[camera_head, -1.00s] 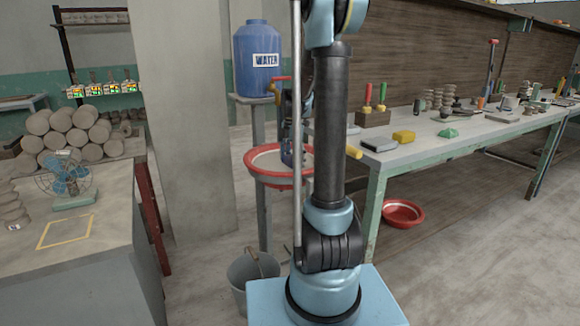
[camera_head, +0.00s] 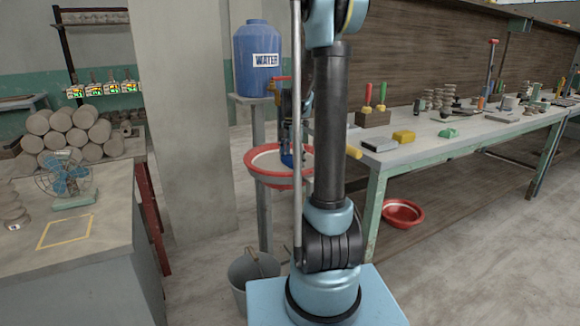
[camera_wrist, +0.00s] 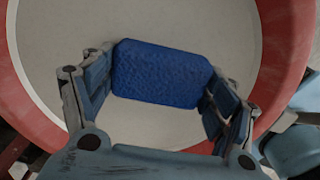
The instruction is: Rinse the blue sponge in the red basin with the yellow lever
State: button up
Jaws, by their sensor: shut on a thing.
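The blue sponge (camera_wrist: 160,74) is held between the two fingers of my gripper (camera_wrist: 160,88) in the wrist view, over the pale inside of the red basin. The red basin (camera_head: 252,168) stands on a support below the water barrel in the head view, its rim also showing in the wrist view (camera_wrist: 288,40). In the head view my gripper is partly behind my arm, with a bit of blue (camera_head: 288,160) low at the basin. Whether the sponge touches the basin floor I cannot tell. A small red and yellow tap part (camera_head: 274,85) shows beside the barrel, partly hidden by my gripper.
A blue water barrel (camera_head: 256,58) stands on a grey post stand. A grey bucket (camera_head: 246,280) is on the floor below the basin. A workbench (camera_head: 440,158) with a yellow block (camera_head: 403,137) is at right; another red basin (camera_head: 403,213) lies beneath it.

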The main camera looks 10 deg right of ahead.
aim_at(292, 158)
jog(key=shift+w+d, duration=0.1)
dwell(0.3)
jog(key=shift+r, duration=4.6)
